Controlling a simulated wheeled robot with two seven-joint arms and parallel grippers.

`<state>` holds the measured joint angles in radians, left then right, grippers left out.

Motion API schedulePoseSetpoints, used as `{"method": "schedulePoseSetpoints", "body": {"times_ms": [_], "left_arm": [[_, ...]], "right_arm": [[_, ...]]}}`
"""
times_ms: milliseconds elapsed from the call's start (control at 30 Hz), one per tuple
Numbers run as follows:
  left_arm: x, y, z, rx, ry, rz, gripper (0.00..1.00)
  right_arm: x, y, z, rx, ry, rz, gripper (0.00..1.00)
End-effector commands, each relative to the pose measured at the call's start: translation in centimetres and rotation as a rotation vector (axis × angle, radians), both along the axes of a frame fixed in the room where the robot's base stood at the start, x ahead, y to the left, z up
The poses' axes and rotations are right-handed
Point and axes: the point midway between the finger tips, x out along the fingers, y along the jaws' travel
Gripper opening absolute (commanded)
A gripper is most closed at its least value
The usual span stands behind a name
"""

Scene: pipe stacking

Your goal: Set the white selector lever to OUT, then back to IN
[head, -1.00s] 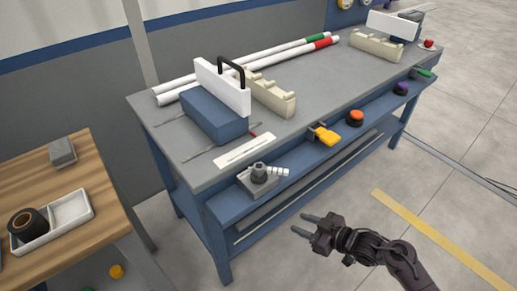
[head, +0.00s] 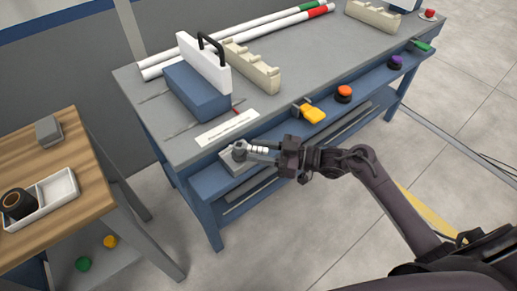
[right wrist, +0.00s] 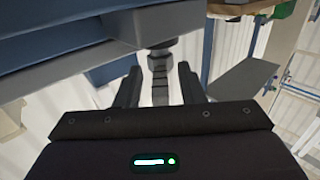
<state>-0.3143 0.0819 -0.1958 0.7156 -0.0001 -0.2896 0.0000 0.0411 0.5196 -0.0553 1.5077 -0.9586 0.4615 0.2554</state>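The right wrist view shows the lever (right wrist: 160,78) between the two spread fingers, with visible gaps on both sides. The gripper (right wrist: 158,84) is open. The fingers partly hide the lever and block in the head view. I cannot read any IN or OUT marks. My left gripper is not in view.
A white label strip (head: 228,128) lies on the bench top (head: 290,95) behind the lever. A yellow part (head: 312,112), an orange button (head: 344,91) and a purple button (head: 395,61) line the front ledge. A wooden table (head: 82,143) with a white tray stands left.

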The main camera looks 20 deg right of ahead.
Motion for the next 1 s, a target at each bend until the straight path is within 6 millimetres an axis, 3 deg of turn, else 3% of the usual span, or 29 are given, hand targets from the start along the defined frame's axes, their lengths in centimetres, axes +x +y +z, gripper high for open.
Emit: {"method": "schedulePoseSetpoints", "body": {"times_ms": [300,600,1000], "left_arm": [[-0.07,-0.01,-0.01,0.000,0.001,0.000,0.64],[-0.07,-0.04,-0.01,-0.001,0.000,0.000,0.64],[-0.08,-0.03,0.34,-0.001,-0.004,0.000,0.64]], "right_arm": [[0.18,0.35,-0.02,-0.001,-0.001,0.000,0.35],[0.17,0.33,-0.02,-0.001,0.000,0.000,0.00],[0.14,0.60,0.09,0.000,0.001,-0.010,0.00]]}}
